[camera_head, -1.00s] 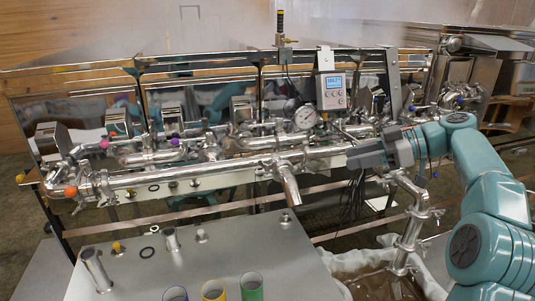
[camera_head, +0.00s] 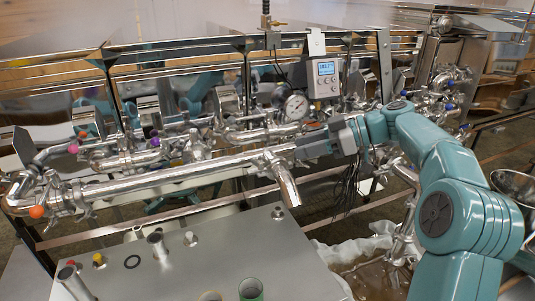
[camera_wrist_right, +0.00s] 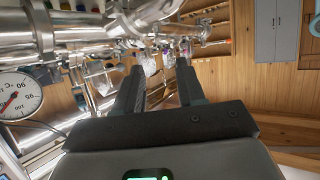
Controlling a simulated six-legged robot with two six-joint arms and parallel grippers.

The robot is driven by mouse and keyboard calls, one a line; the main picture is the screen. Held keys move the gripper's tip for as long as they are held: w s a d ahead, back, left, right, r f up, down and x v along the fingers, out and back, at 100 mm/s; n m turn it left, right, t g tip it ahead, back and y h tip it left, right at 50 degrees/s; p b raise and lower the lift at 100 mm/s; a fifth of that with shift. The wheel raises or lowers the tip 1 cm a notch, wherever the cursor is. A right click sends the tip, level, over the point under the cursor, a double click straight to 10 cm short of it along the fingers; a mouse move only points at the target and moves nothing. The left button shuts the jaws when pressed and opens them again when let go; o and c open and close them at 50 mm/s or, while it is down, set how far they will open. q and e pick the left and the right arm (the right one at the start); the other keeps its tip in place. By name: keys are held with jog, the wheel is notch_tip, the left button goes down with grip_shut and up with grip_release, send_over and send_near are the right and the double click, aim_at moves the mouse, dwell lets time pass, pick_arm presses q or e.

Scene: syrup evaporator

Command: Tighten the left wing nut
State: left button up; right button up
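The long steel pipe (camera_head: 160,180) runs across the front of the evaporator, with a downward spout (camera_head: 284,185) near its right end. Clamps and fittings line the pipes, but I cannot pick out the left wing nut among them. My right gripper (camera_head: 303,149) comes in from the right and points left, close to the pipe just right of the spout; I cannot tell if it touches. In the right wrist view its two dark fingers (camera_wrist_right: 158,85) stand apart with nothing visibly held between them. My left gripper is not in view.
A dial gauge (camera_head: 296,107) and a grey digital display box (camera_head: 325,78) stand just above the right gripper. Black cables hang below it. A steel table (camera_head: 210,255) with short tubes and a green cup (camera_head: 251,289) fills the front. Steel pans stand behind the pipes.

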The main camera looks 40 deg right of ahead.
aim_at(260, 159)
jog(key=p+x, duration=0.2)
jog(key=x, duration=0.7)
jog(key=shift+w+f, duration=0.25)
jog(key=shift+w, duration=0.05)
jog(key=shift+s+a+r, duration=0.15)
jog(key=shift+a, duration=0.05)
grip_shut()
jog(key=shift+d, duration=0.1)
